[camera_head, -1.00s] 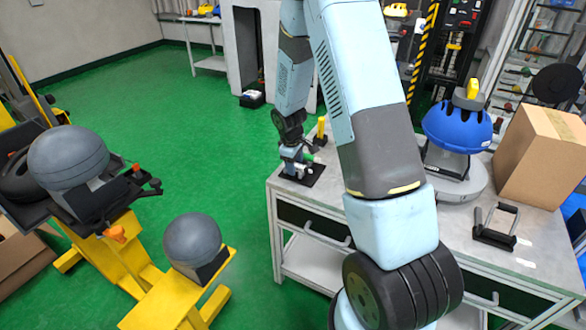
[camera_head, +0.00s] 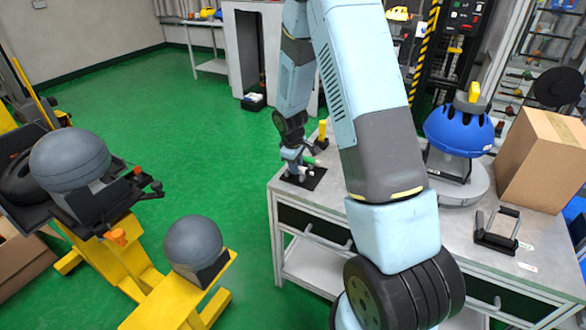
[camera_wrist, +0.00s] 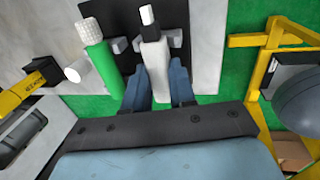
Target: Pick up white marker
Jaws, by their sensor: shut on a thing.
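The white marker (camera_wrist: 152,62) has a black band and a white tip, and it sits between the two fingers of my gripper (camera_wrist: 158,84) in the wrist view. My gripper is shut on it. A green marker (camera_wrist: 100,68) with a knobbly white end lies just left of it in the wrist view, apart from the fingers. Both are over a black holder or mat (camera_wrist: 120,12). In the head view my gripper (camera_head: 294,166) is at the table's far left corner, over the black mat (camera_head: 314,180); the white marker is too small there to make out clearly.
A yellow-handled tool (camera_head: 322,132) stands close behind my gripper on the table (camera_head: 400,222). A blue helmet (camera_head: 458,130) on a stand, a cardboard box (camera_head: 545,158) and a black frame (camera_head: 496,240) are farther right. Yellow stands with grey domes (camera_head: 192,243) are on the floor at left.

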